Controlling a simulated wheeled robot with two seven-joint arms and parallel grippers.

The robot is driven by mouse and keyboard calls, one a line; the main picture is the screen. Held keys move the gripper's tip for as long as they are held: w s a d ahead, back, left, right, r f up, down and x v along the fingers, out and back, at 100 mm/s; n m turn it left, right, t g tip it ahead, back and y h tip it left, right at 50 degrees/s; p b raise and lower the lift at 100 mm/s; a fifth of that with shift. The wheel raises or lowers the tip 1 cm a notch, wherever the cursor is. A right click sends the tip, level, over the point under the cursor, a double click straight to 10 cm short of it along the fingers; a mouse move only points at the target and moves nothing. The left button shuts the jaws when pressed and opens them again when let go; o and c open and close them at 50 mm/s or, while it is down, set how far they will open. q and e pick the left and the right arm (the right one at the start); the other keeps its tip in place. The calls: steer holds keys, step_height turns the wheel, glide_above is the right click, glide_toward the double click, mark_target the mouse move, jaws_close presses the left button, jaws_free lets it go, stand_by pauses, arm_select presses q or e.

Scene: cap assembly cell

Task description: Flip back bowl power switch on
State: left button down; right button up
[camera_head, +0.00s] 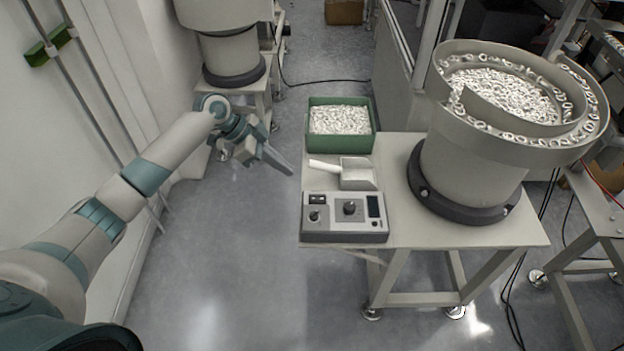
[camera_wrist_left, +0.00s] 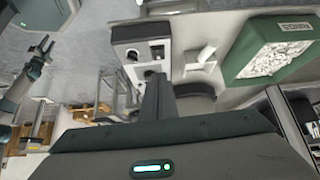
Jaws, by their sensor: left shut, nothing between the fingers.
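The control box (camera_head: 345,232) stands at the near left corner of the table, with a dark power switch (camera_head: 317,199) on the back left of its top face. My left gripper (camera_head: 289,171) is shut and empty. It is in the air left of the table, apart from the box and behind the switch's level in the picture. In the left wrist view its fingers (camera_wrist_left: 157,98) point toward the control box (camera_wrist_left: 121,44) and partly overlap it. The switch's position is too small to read. My right gripper (camera_wrist_left: 43,46) shows small at the left of the wrist view.
A white scoop (camera_head: 358,174) lies behind the box, with a green bin (camera_head: 313,143) of parts beyond it. A large bowl feeder (camera_head: 470,165) fills the table's right side. Another feeder (camera_head: 230,55) stands at the back left. The floor left of the table is clear.

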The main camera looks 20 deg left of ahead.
arm_select(q)
steer(key=shift+r, duration=0.95)
steer(key=shift+d+f, duration=0.1)
steer(key=p, duration=0.4)
glide_above(315, 198)
steer(key=a, duration=0.3)
steer(key=f, duration=0.6)
steer(key=shift+s+d+f, duration=0.25)
steer(key=shift+s+f, duration=0.15)
step_height(315, 198, down, 3)
steer(key=shift+d+f+p, duration=0.1)
steer(key=shift+f+p, duration=0.05)
steer(key=shift+p, duration=0.5)
steer(key=shift+f, duration=0.85)
